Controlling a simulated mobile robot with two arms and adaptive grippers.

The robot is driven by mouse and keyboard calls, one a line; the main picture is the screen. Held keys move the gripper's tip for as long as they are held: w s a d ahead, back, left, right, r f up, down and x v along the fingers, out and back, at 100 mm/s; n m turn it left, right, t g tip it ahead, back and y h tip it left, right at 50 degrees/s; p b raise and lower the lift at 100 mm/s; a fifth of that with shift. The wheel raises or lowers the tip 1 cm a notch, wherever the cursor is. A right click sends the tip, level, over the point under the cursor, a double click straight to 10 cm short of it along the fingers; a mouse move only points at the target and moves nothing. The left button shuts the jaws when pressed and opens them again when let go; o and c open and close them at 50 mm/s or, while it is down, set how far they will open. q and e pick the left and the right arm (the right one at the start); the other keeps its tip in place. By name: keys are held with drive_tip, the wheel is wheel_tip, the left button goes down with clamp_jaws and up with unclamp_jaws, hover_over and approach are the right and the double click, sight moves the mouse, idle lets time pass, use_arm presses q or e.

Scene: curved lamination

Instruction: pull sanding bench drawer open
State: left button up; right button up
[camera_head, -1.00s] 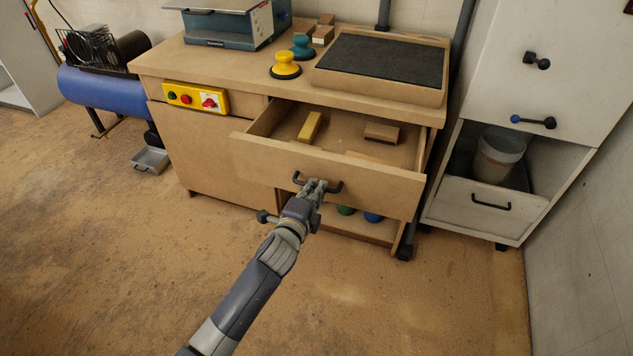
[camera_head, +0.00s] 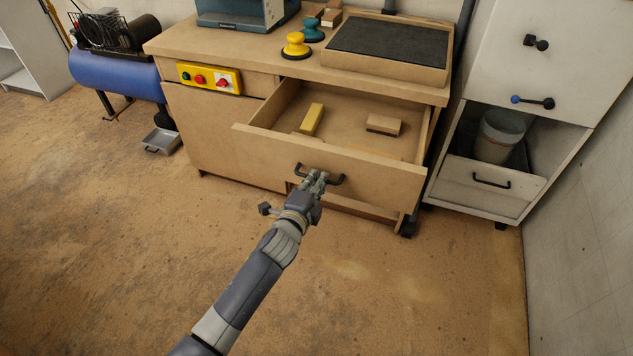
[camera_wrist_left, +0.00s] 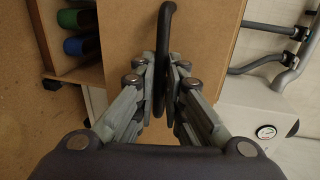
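The sanding bench (camera_head: 222,134) is a wooden bench with its wide drawer (camera_head: 370,178) pulled out toward me. A yellow block (camera_head: 312,118) and a brown block (camera_head: 383,125) lie inside the drawer. The dark bar handle (camera_head: 335,181) is on the drawer front. My left gripper (camera_head: 318,180) is at the handle. In the left wrist view the fingers of my left gripper (camera_wrist_left: 163,85) stand on both sides of the handle (camera_wrist_left: 166,25), closed around it. My right gripper is not in view.
On the bench top are a yellow knob-topped sander (camera_head: 296,46), a teal one (camera_head: 313,32) and a dark sanding pad (camera_head: 392,48). A white cabinet (camera_head: 480,208) stands close on the right. A blue compressor tank (camera_head: 115,76) is at left. The floor (camera_head: 130,240) in front is clear.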

use_arm(q)
drive_tip(key=shift+o, duration=1.3)
drive_tip(key=v, duration=1.2)
drive_tip(key=shift+a, duration=0.1)
